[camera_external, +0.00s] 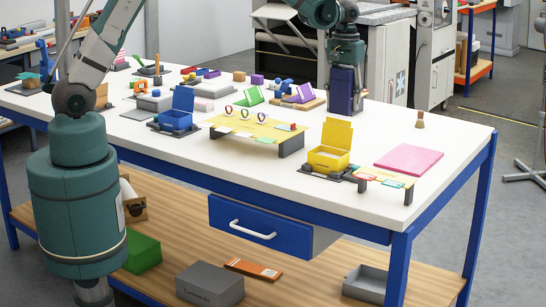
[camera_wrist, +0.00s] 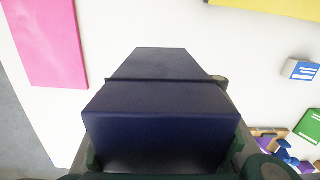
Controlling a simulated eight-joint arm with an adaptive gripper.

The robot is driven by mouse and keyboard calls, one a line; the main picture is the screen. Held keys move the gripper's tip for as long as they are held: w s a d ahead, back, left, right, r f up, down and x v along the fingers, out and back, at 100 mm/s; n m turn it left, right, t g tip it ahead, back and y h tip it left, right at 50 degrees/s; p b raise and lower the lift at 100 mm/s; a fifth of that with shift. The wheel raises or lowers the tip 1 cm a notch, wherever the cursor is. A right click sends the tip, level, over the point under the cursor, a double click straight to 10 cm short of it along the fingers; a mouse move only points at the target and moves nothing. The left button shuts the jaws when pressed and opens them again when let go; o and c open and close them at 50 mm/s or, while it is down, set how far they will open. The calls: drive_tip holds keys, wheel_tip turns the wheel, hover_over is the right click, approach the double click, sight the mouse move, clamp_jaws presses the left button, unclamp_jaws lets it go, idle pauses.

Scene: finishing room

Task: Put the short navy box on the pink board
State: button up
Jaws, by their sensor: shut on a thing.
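The navy box (camera_external: 342,92) is in my gripper (camera_external: 346,66), upright below it at the back of the white table. My gripper is shut on the box's upper part. In the wrist view the navy box (camera_wrist: 160,120) fills the lower middle, with a ridge across it, and dark finger parts show at its sides. I cannot tell whether its bottom touches the table. The pink board (camera_external: 408,159) lies flat and bare near the table's right end. It also shows at the upper left of the wrist view (camera_wrist: 45,38).
A small brush (camera_external: 420,121) stands behind the pink board. An open yellow box (camera_external: 328,160) and a low yellow rack (camera_external: 385,178) are left and in front of the board. Purple blocks on a wooden base (camera_external: 301,95) are left of the navy box. White table between box and board is mostly clear.

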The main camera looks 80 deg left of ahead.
drive_tip(key=w+d+p, duration=0.1)
drive_tip(key=w+d, duration=0.8)
drive_tip(key=p, duration=0.1)
hover_over(411, 157)
drive_tip(key=shift+s+d+r+m, duration=0.15)
drive_tip(key=shift+d+r+m, duration=0.05)
drive_tip(key=shift+r+m, duration=0.1)
drive_tip(key=shift+f, duration=3.1)
drive_tip(key=shift+f, duration=0.1)
drive_tip(key=shift+f+p, duration=0.35)
drive_tip(key=shift+f, duration=1.45)
drive_tip(key=shift+f, duration=0.15)
